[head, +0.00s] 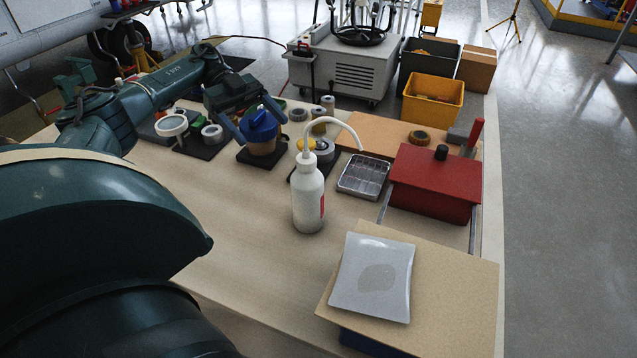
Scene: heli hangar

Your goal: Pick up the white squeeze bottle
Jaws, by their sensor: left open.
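The white squeeze bottle (308,200) stands upright on the pale workbench, near the middle of the head view. It has a long curved white spout bending to the right and a red mark on its side. My left gripper (252,130) is open, farther back and to the left of the bottle, clearly apart from it. Its blue fingers are at a tan cup with a blue lid (263,132); I cannot tell whether they touch it. My right gripper is not in view.
A metal wire tray (363,176) and a red box (435,183) stand right of the bottle. A white square plate (372,277) lies on a tan board (456,290) in front. Jars and tins crowd the back. The bench (240,215) is clear left of the bottle.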

